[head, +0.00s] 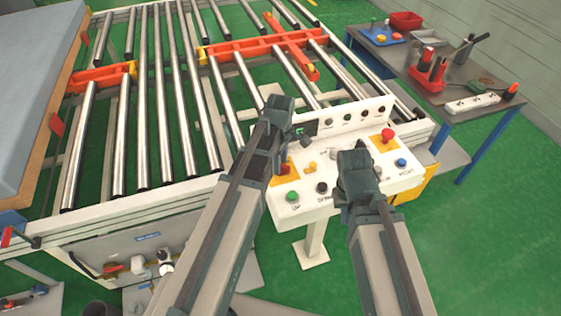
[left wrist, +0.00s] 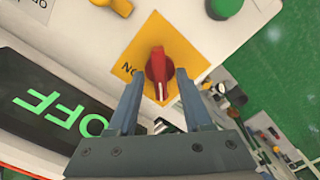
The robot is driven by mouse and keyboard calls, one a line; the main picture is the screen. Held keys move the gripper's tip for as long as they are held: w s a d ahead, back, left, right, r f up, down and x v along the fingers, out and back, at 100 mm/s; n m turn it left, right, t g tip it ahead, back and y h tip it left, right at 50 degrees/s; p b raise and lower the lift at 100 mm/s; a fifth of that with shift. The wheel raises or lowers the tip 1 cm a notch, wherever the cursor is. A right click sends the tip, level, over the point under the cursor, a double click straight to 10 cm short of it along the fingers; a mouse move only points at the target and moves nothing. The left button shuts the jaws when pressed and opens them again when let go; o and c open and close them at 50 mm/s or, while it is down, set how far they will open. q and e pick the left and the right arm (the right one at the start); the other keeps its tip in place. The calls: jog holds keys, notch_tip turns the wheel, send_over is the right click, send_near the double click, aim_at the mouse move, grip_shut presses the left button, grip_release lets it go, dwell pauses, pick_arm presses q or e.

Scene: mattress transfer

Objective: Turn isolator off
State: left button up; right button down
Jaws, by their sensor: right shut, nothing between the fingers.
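The isolator is a red rotary knob (left wrist: 157,68) on a yellow square plate (left wrist: 183,50) in the left wrist view. In the head view the plate (head: 292,170) is partly hidden by my left arm. My left gripper (left wrist: 157,85) is open, with its two fingers apart on either side of the knob; I cannot tell whether they touch it. In the head view my left gripper (head: 298,130) is over the left part of the console. A black display (left wrist: 50,110) reads OFF in green, upside down. My right gripper (head: 358,148) is shut and empty over the console's right half.
The white console (head: 345,196) carries a red mushroom button (head: 388,134), a green button (head: 292,197), a black button (head: 322,187), a blue button (head: 401,162) and a yellow switch (head: 311,167). A roller conveyor (head: 160,100) lies behind. A tool table (head: 450,85) stands right.

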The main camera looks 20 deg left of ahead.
pick_arm(q)
jog(key=shift+r, duration=0.15)
notch_tip(320, 180, up, 14)
jog(key=p, duration=1.3)
jog(key=shift+f+p, duration=0.25)
jog(key=shift+p, duration=0.15)
jog(key=s+d+f+m+b, duration=0.5)
jog(key=s+m+b, duration=0.1)
jog(key=m, duration=0.4)
jog(key=s+d+f+m+y+b, duration=0.1)
jog(key=s+d+f+m+b, duration=0.4)
jog(key=s+m, duration=0.3)
jog(key=shift+s+d+f+m+b, duration=0.25)
jog(key=shift+f+m+b, duration=0.1)
jog(key=shift+f+m, duration=0.5)
jog(key=shift+a+r, duration=0.1)
jog(key=shift+a, duration=0.05)
